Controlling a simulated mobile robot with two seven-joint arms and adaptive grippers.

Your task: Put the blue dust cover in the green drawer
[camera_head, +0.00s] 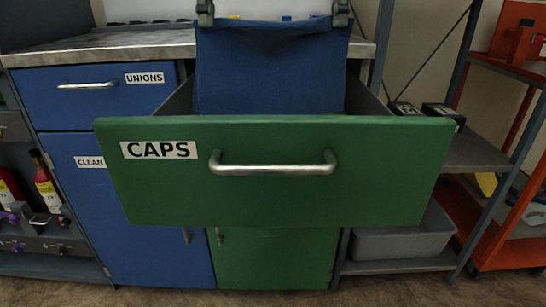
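The green drawer (270,200), labelled CAPS and with a metal bar handle, is pulled far out from the cabinet. The blue dust cover (270,70) hangs as a sheet over the open drawer, sagging slightly along its top edge. Its lower end drops behind the drawer front, so I cannot tell whether it touches the drawer floor. My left gripper (205,14) is shut on its upper left corner. My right gripper (340,14) is shut on its upper right corner. Only the grippers' tips show at the top edge of the picture.
A blue drawer labelled UNIONS (105,95) and a metal worktop (110,46) are at the left. A grey shelf rack (475,155) holding dark boxes (440,112) and a grey bin (405,240) stands at the right. Red bottles (46,185) are at far left.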

